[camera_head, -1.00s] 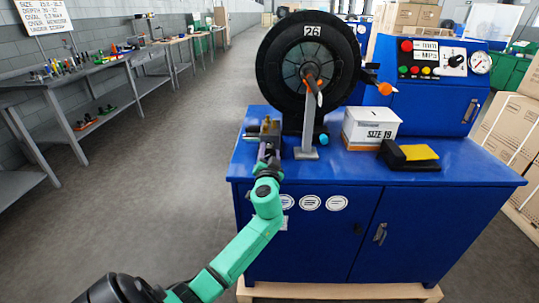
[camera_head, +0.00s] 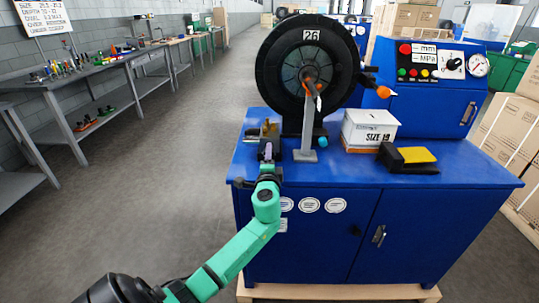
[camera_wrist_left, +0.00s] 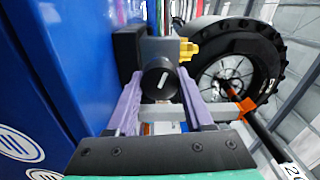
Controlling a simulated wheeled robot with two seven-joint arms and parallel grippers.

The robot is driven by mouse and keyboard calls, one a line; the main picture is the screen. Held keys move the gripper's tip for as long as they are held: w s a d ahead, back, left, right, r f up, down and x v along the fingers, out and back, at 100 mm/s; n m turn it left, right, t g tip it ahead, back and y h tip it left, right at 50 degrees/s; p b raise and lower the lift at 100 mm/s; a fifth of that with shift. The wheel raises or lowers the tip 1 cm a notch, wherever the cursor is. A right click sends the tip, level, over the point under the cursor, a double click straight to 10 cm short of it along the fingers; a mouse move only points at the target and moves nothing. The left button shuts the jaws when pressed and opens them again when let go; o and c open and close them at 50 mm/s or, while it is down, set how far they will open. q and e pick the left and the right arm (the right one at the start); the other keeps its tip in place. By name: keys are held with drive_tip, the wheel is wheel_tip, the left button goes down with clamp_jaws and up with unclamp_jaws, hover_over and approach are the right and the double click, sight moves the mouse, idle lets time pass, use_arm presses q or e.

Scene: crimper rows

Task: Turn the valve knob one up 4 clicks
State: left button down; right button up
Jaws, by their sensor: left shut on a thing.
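A black round valve knob (camera_wrist_left: 160,80) with a white pointer line sits on the front of a grey block (camera_wrist_left: 165,49) in the left wrist view. The pointer stands near upright there, leaning slightly right. My left gripper (camera_head: 267,150) is at the left front of the blue machine's top. Its two purple fingers (camera_wrist_left: 160,92) are on either side of the knob and are shut on it. In the head view the gripper hides the knob. The brass-coloured valve body (camera_head: 269,130) shows just above the fingers. My right gripper is not in view.
The blue cabinet (camera_head: 310,245) carries a big black wheel (camera_head: 309,62) marked 26, on a grey stand beside the gripper. A blue-ended knob (camera_head: 322,141), a SIZE 19 box (camera_head: 370,128) and a yellow-topped pedal (camera_head: 414,154) are to the right. Open floor lies left.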

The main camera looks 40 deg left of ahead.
use_arm(q)
drive_tip(key=shift+m+p, duration=0.35)
drive_tip(key=shift+m, duration=1.05)
drive_tip(key=shift+f, duration=0.1)
drive_tip(key=shift+c, duration=1.4)
unclamp_jaws()
drive_tip(key=shift+d, duration=0.1)
drive_tip(key=b+v, duration=0.1)
drive_tip(key=v, duration=1.3)
drive_tip(key=shift+s+d+b, duration=0.15)
drive_tip(key=shift+s+b, duration=0.05)
drive_tip(key=shift+b, duration=0.1)
